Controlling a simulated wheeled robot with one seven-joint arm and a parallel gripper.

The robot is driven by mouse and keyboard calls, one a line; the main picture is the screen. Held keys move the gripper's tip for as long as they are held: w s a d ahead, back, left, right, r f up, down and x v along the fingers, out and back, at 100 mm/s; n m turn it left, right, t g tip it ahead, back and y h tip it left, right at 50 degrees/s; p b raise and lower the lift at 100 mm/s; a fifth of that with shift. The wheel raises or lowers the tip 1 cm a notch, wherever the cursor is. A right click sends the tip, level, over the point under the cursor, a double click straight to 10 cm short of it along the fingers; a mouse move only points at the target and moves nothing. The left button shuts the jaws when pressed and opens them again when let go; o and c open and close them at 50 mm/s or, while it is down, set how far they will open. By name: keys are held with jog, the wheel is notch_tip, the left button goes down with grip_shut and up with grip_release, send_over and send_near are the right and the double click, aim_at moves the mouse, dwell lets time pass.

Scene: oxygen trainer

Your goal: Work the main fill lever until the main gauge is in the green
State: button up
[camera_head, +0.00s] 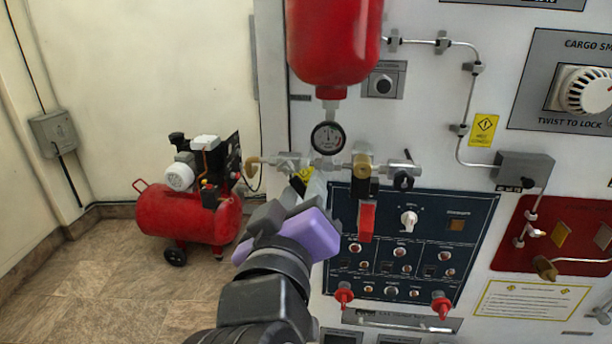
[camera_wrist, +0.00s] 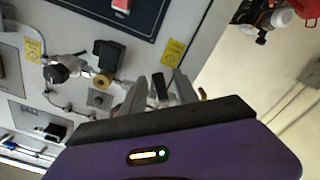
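The main gauge (camera_head: 328,138) is a small round dial with a black rim below the red tank; its needle is too small to read surely. Brass and steel pipework (camera_head: 330,165) runs just under it. My gripper (camera_head: 313,185), with a purple body, reaches up to the left part of this pipework and hides what lies there. In the wrist view the two grey fingers (camera_wrist: 161,88) stand apart, with a short dark piece (camera_wrist: 160,92) between them, perhaps the fill lever's handle. Narrow gaps seem to show beside it. Contact cannot be made out.
The red tank (camera_head: 333,40) hangs above the gauge. A dark lever (camera_head: 403,180) and a red block (camera_head: 367,220) sit right of my gripper, near the blue switch panel (camera_head: 470,215). A red compressor (camera_head: 190,215) stands on the floor at left, with open floor before it.

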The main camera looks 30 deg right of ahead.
aim_at(304, 190)
jog(key=shift+x, duration=1.95)
grip_shut()
